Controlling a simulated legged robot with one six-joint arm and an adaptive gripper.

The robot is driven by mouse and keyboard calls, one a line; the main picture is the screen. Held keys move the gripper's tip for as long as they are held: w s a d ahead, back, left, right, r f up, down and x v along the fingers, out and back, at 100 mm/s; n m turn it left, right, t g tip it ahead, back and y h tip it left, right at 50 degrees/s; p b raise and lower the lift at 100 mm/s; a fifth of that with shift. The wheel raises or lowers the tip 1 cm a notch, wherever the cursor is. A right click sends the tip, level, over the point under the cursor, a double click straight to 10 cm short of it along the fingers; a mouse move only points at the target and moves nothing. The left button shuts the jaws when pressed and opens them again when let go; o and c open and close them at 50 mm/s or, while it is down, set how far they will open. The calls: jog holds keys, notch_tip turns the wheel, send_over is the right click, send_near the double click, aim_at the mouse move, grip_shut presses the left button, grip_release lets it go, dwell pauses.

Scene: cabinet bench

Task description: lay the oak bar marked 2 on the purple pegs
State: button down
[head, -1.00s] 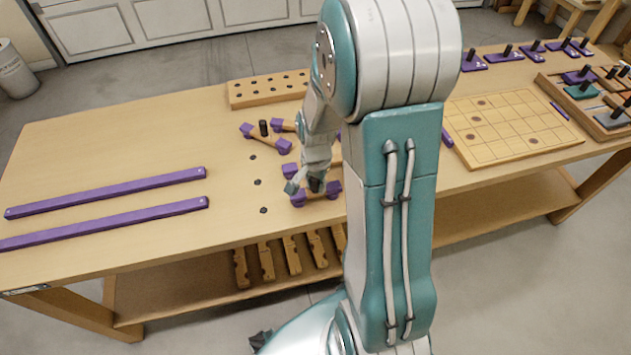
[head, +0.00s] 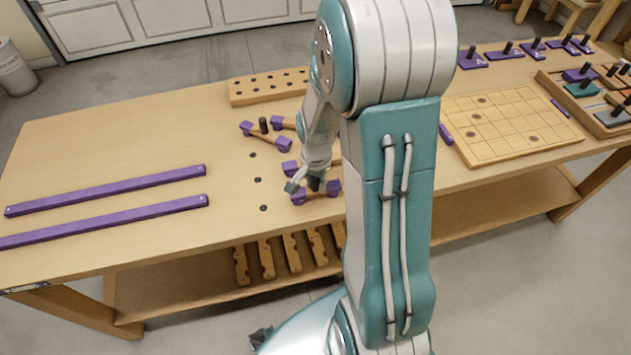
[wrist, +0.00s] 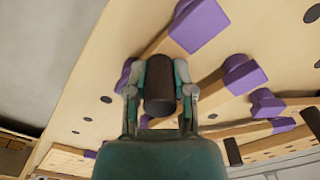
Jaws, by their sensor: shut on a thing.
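My gripper (wrist: 160,88) is shut on the dark upright knob (wrist: 159,80) of an oak bar (wrist: 164,44). In the head view my gripper (head: 314,184) is low over the bench, between two purple pegs, one on the left (head: 298,197) and one on the right (head: 333,188). The bar runs between these pegs; the wrist view shows one large purple peg (wrist: 199,26) at its end and another partly behind my finger. I cannot tell whether the bar touches the pegs. No number is legible on it, and my arm hides part of this area.
Another oak bar with a dark knob (head: 263,125) lies between purple pegs behind. Two long purple strips (head: 110,190) lie at the left. A drilled wooden block (head: 268,88) stands at the back, a grid board (head: 510,125) at the right. Notched oak pieces (head: 266,260) sit below the top.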

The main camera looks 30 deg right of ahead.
dwell(0.4)
jog(key=shift+c, duration=2)
grip_release()
jog(key=o, duration=0.4)
jog(key=shift+r, duration=4)
